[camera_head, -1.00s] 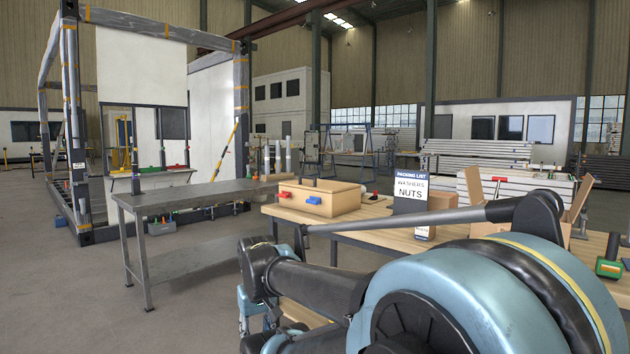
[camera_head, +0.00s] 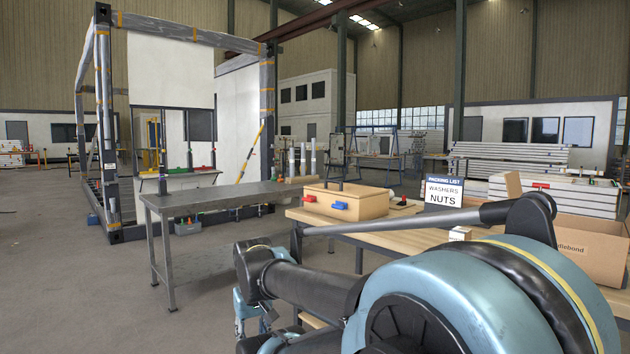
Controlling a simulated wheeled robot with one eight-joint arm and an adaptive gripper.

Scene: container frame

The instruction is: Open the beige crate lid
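A beige box-like crate (camera_head: 362,209) stands on the wooden-topped table near the middle of the picture. A red part (camera_head: 309,198) and a blue part (camera_head: 340,205) sit on its near side. Its top looks like an open rim from here, and I cannot make out a separate lid. My arm fills the lower right foreground, in front of the table and well short of the crate. My gripper does not show clearly in this view.
A packing list sign (camera_head: 443,192) stands right of the crate. A cardboard box (camera_head: 585,245) is at the table's right. A grey metal workbench (camera_head: 225,197) stands to the left. A large frame (camera_head: 108,120) rises behind it. Open floor (camera_head: 70,290) lies at left.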

